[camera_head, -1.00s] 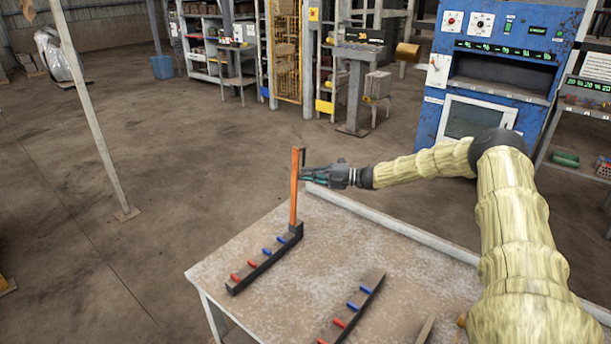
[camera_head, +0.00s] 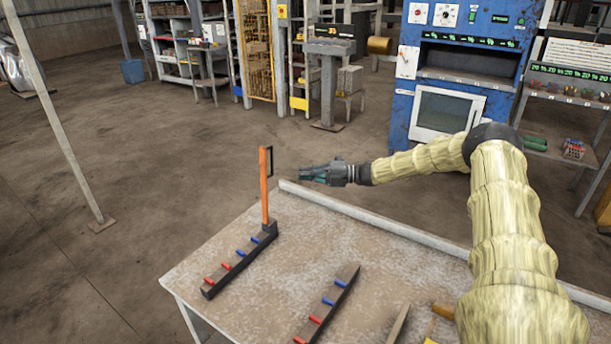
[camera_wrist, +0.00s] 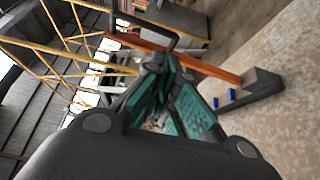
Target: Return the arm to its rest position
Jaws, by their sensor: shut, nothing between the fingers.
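My gripper (camera_head: 304,173) is shut and empty, held above the far edge of the worktable (camera_head: 300,250). It is to the right of the upright orange post (camera_head: 264,188), with a visible gap between them in the head view. The post has a dark handle-like bracket near its top and stands at the far end of a dark bar with red and blue pegs (camera_head: 238,262). In the wrist view, the teal finger pads (camera_wrist: 165,100) show close together, with the orange post (camera_wrist: 190,62) beyond them.
A second pegged bar (camera_head: 328,308) lies on the table to the right. A raised pale rail (camera_head: 380,216) runs along the table's far edge. A blue machine (camera_head: 460,70) stands behind my arm. A slanted pole (camera_head: 60,125) stands at the left; the floor between is clear.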

